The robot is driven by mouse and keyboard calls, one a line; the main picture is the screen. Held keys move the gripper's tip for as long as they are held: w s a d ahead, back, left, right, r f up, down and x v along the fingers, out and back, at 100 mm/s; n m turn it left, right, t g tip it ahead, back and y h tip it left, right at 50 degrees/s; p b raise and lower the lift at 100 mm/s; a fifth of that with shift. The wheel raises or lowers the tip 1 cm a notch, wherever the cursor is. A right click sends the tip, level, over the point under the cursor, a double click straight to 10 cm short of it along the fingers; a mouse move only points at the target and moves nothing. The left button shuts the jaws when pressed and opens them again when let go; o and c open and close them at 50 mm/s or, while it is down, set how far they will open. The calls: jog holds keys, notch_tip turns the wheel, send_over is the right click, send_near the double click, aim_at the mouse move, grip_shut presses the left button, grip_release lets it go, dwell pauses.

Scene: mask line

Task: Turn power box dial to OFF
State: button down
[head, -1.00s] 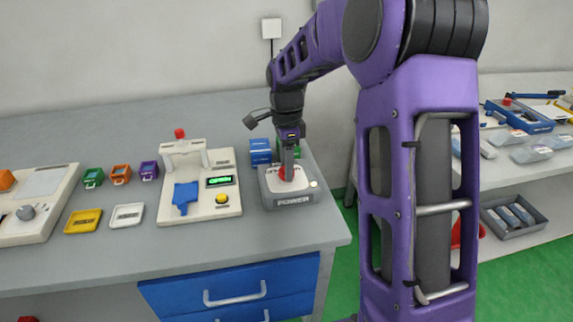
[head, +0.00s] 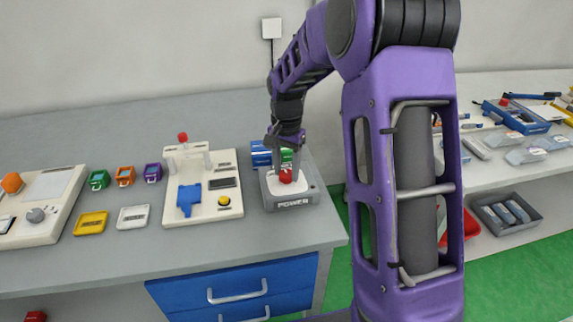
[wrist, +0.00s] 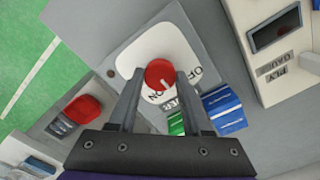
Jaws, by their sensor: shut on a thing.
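The power box (head: 292,201) is a grey box with a white top and the label POWER, near the right end of the table. Its red dial (head: 286,176) also shows in the wrist view (wrist: 160,73), on a white plate printed OFF and ON. A pale mark on the dial shows near its lower right edge in the wrist view. My gripper (wrist: 158,77) has one finger on each side of the dial and is shut on it. In the head view my gripper (head: 286,160) points down onto the dial.
Blue blocks (head: 261,154) and a green block (head: 287,155) stand just behind the power box. Left of it is a white machine (head: 228,210) with a dark display (head: 222,183). A wall box with a cable (head: 271,28) hangs behind.

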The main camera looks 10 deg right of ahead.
aim_at(286, 173)
jog(key=n+p, duration=0.1)
jog(key=n, duration=0.3)
jog(key=shift+n, duration=0.3)
jog(key=shift+n+p, duration=0.7)
jog(key=shift+n, duration=1.2)
jog(key=shift+c, duration=1.7)
grip_release()
notch_tip(286, 173, up, 17)
jog(key=p, duration=0.1)
jog(key=shift+r+p, duration=0.2)
jog(key=shift+p, duration=0.2)
